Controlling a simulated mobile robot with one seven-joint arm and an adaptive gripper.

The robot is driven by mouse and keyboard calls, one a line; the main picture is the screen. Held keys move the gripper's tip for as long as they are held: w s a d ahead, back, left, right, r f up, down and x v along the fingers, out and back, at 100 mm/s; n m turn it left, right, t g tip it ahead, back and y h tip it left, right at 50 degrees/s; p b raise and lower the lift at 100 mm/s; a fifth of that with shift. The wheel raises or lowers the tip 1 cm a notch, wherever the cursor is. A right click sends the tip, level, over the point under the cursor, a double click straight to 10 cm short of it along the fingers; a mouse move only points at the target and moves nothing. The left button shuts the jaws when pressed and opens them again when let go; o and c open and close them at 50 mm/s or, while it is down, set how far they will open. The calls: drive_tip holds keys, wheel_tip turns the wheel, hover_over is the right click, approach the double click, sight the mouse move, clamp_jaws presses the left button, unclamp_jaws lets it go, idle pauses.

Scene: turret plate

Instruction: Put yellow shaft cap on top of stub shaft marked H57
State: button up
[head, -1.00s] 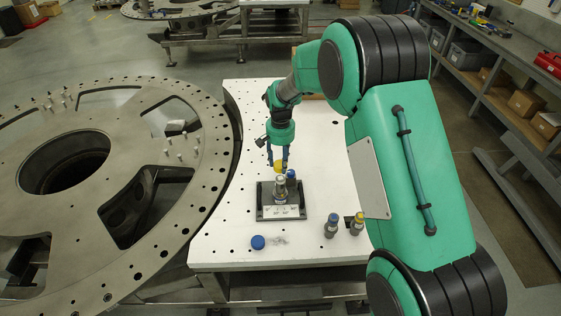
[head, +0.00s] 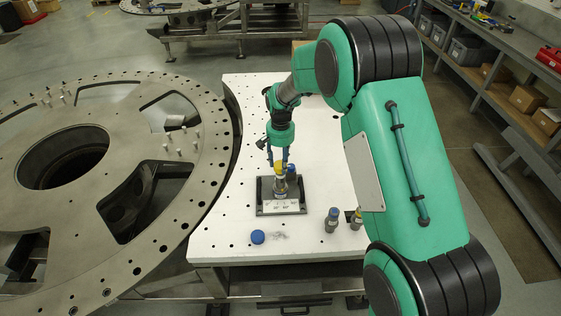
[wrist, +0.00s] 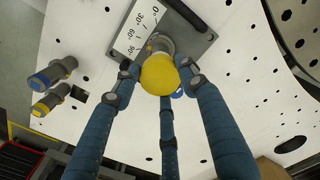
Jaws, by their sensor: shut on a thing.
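My gripper (head: 278,164) is shut on the yellow shaft cap (wrist: 160,74), which sits between its fingertips in the wrist view. In the head view the yellow cap (head: 280,168) shows right above the top of a metal stub shaft (head: 280,186) on a dark base plate (head: 263,206). In the wrist view the cap hides most of the shaft (wrist: 161,43). I cannot tell whether cap and shaft touch. No H57 marking is legible. A blue-topped part (head: 291,174) stands close beside the shaft, partly hidden.
The base plate's white angle label (wrist: 136,27) faces the front. A blue cap (head: 258,237) lies on the white table (head: 215,215) at front left. A blue-topped shaft (head: 331,221) and a yellow-topped shaft (head: 356,219) stand at front right. A large turret ring (head: 200,190) lies left.

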drive_tip(key=shift+f+b, duration=0.8)
drive_tip(key=shift+f, duration=0.9)
drive_tip(key=shift+f, duration=0.15)
drive_tip(key=o, duration=1)
wheel_tip(320, 180, up, 12)
drive_tip(key=shift+f, duration=0.15)
drive_tip(key=shift+r, duration=0.25)
idle(0.6)
